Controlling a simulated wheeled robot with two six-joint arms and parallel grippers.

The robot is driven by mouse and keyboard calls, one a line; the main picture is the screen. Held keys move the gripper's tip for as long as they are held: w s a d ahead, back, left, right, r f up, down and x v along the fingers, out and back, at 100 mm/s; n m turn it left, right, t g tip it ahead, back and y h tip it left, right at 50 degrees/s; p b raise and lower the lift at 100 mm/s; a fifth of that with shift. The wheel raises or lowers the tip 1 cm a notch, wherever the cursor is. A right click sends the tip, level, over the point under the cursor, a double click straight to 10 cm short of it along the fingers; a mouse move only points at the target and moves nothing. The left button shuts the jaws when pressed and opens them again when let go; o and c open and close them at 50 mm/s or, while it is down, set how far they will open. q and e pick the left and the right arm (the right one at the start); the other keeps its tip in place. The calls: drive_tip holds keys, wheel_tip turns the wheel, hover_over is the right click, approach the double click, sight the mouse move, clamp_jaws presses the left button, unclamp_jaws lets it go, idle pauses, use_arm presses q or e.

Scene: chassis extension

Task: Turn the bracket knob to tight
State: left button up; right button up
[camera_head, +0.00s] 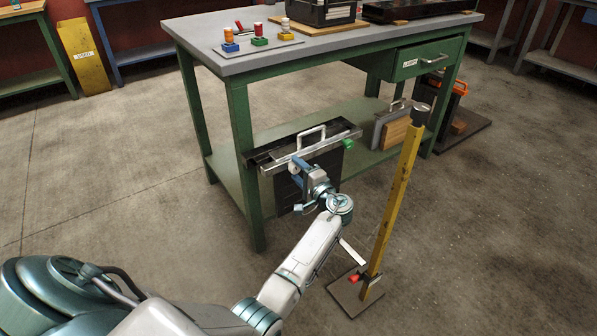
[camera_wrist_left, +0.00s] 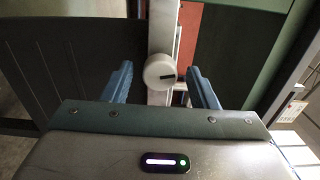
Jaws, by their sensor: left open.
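The bracket (camera_head: 310,151) is a silver bar with a raised handle, set over a dark panel at the near side of the green workbench. A pale round knob (camera_head: 293,167) sits on the bar's front. My left gripper (camera_head: 299,174) is at the knob. Its blue fingers (camera_wrist_left: 160,80) are open, one on each side of the knob, with visible gaps. A green part (camera_head: 348,143) is at the bar's right end. My right gripper is not in view.
The workbench (camera_head: 330,48) has small coloured pieces (camera_head: 258,37) and a black crate (camera_head: 325,12) on top. A yellow post (camera_head: 398,190) on a flat base stands right of my left arm. Another handled panel (camera_head: 393,125) is at the lower shelf. The left floor is clear.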

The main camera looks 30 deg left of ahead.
use_arm(q)
drive_tip(key=shift+s+d, duration=0.1)
drive_tip(key=shift+d, duration=0.15)
drive_tip(key=v, duration=1)
drive_tip(key=shift+p, duration=0.45)
drive_tip(key=shift+d, duration=0.1)
